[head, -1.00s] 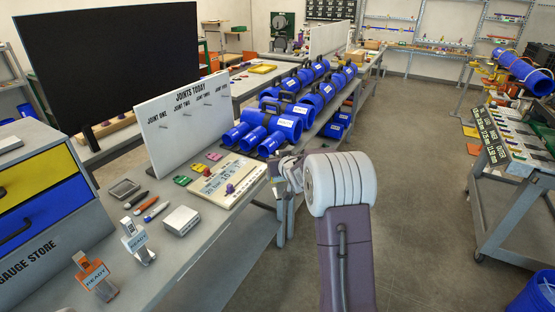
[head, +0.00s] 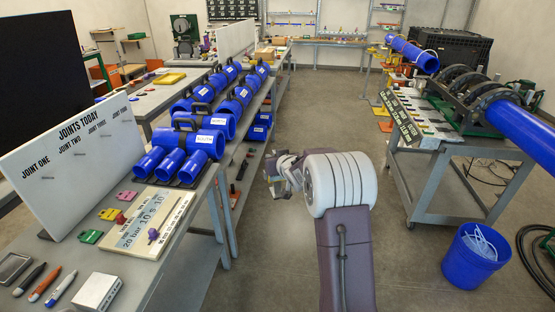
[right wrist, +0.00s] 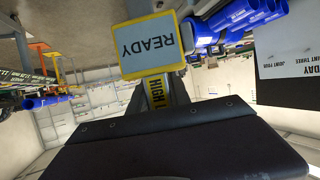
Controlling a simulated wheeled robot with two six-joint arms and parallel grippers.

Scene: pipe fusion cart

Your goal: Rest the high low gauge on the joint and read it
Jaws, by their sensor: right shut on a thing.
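The high low gauge (right wrist: 150,46), a yellow-framed block with a pale READY screen and a yellow HIGH L... label, appears upside down in the right wrist view. My right gripper (head: 272,178) is shut on it, in front of the dark wrist body; its fingertips are mostly hidden. In the head view the gripper is above the aisle floor, and the gauge cannot be made out. The blue pipe (head: 528,128) sits in the dark ringed clamps (head: 474,88) of the fusion machine at right, well away from the gripper. The joint itself is not clear. My left gripper is not in view.
The cart (head: 468,165) carries the machine and a sloped label board (head: 400,117). A blue bucket (head: 476,252) and dark hose (head: 535,250) are on the floor at right. The left bench (head: 180,262) holds blue fittings and a JOINTS TODAY board (head: 75,165). The aisle between is clear.

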